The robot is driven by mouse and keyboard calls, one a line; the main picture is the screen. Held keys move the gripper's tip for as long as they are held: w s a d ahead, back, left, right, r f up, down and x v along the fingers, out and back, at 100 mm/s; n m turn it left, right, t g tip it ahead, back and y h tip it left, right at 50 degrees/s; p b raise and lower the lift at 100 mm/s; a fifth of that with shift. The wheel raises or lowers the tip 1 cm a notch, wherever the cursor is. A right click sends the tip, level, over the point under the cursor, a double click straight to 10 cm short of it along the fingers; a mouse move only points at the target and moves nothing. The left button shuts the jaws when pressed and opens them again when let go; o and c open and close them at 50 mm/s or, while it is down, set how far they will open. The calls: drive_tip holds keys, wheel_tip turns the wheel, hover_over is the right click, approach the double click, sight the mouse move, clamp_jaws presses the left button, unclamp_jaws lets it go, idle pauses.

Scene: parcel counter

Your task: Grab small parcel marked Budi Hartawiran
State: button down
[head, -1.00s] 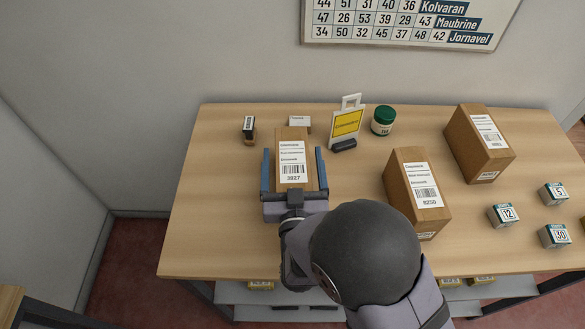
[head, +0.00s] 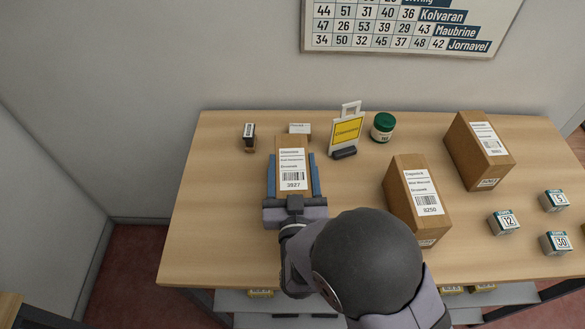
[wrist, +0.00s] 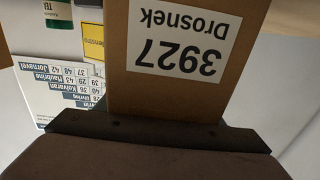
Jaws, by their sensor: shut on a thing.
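A small brown parcel (head: 292,146) with a white label stands at the left of the counter. The label shows 3927 in the head view; its name line is too small to read surely. In the wrist view the parcel (wrist: 188,95) fills the middle, its label upside down with "Drosnek" and 3927. My gripper (head: 292,175) has its blue fingers on the left and right sides of this parcel and is shut on it. Whether the parcel's base touches the counter is hard to tell.
Two larger parcels, one marked 8250 (head: 404,174) and one behind it (head: 465,150), stand to the right. Behind are a stamp (head: 249,137), a small white card (head: 299,128), a yellow sign (head: 346,131) and a green-lidded jar (head: 382,127). Small numbered boxes (head: 504,222) lie far right.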

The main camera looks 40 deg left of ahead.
drive_tip(key=shift+r+b, duration=0.45)
drive_tip(key=shift+r, duration=4.6)
drive_tip(key=shift+w+r, duration=0.1)
